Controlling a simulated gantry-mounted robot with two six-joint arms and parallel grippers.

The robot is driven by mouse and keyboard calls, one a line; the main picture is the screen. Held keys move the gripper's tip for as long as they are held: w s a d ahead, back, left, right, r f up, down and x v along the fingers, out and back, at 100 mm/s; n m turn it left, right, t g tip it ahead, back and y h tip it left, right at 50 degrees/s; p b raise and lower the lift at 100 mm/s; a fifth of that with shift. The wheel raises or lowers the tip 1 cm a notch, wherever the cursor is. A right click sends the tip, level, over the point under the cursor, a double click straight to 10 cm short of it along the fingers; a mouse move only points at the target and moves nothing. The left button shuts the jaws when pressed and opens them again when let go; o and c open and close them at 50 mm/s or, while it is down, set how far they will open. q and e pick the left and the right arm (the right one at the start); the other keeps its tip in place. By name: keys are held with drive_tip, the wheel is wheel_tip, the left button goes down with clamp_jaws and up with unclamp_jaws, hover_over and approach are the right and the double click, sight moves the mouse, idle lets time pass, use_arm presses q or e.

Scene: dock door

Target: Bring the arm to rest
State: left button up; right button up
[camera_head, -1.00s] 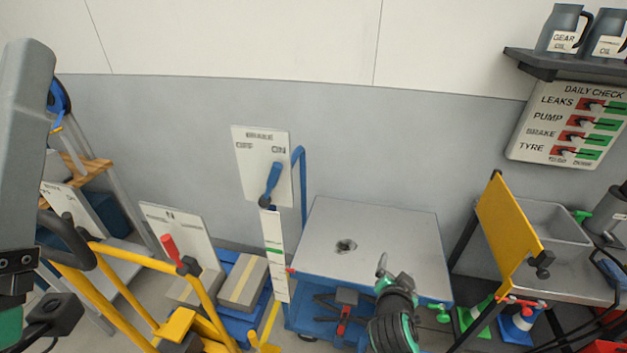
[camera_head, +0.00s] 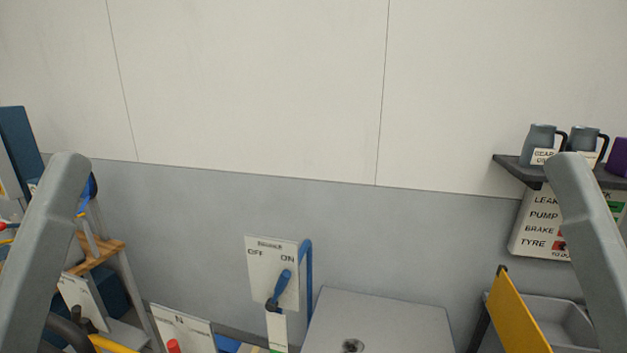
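Two grey arm links of mine show, one at the left edge and one at the right edge of the head view. Neither gripper is in the picture, so I cannot see their fingers or whether they hold anything. Low in the middle, a white switch panel (camera_head: 260,262) marked OFF and ON has a blue lever (camera_head: 281,287) tilted up toward the ON side. The grey table top (camera_head: 385,322) with a dark hole (camera_head: 352,346) lies to the right of it, cut off by the bottom edge.
A shelf (camera_head: 512,168) with grey jugs (camera_head: 539,142) is at the right, above a check board (camera_head: 530,224) partly hidden by my arm. A yellow panel (camera_head: 518,312) stands beside a grey basin (camera_head: 566,320). A white board (camera_head: 183,328) is at lower left. The wall's middle is clear.

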wheel_tip(320, 180, up, 31)
drive_tip(key=p, duration=2.8)
drive_tip(key=shift+r, duration=0.15)
drive_tip(key=shift+w, duration=0.1)
idle(0.8)
drive_tip(key=shift+o, duration=1.1)
drive_tip(key=shift+r, duration=0.1)
